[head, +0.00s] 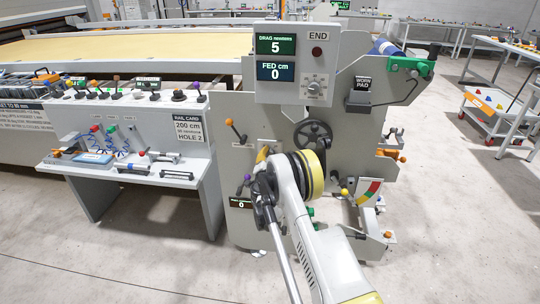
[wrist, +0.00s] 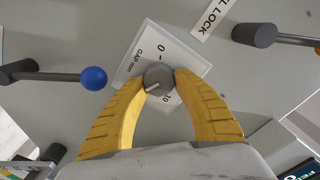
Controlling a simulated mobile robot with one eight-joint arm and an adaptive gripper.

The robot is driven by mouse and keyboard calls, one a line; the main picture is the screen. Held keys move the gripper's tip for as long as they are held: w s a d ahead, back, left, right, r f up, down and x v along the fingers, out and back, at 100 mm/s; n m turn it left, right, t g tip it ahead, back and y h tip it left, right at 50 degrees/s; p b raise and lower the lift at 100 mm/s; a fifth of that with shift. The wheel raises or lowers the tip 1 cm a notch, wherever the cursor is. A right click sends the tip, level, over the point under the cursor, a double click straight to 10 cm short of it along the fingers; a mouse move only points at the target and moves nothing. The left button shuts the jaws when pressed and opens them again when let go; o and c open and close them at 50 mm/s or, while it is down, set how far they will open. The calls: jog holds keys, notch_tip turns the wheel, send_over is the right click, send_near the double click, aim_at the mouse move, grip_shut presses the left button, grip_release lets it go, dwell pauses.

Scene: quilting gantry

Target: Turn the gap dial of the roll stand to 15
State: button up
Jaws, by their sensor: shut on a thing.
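In the wrist view the gap dial (wrist: 157,78) is a small round grey knob with a pale pointer line that points to the lower left of the picture. It sits on a tilted white plate (wrist: 178,50) marked "GAP mm", with 0 above the knob and 10 below it. My gripper (wrist: 163,80) has its two yellow fingers shut on the knob, one on each side. Part of the scale is hidden by the fingers and knob. In the head view only a yellow finger (head: 262,154) shows; the dial is hidden. The roll stand (head: 225,115) is a grey panel.
In the wrist view, a blue-tipped lever (wrist: 93,78) stands left of the dial and a dark knobbed lever (wrist: 258,35) at upper right.

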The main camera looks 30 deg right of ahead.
jog(key=o, duration=1.2)
jog(key=shift+c, duration=0.2)
jog(key=v, duration=1.2)
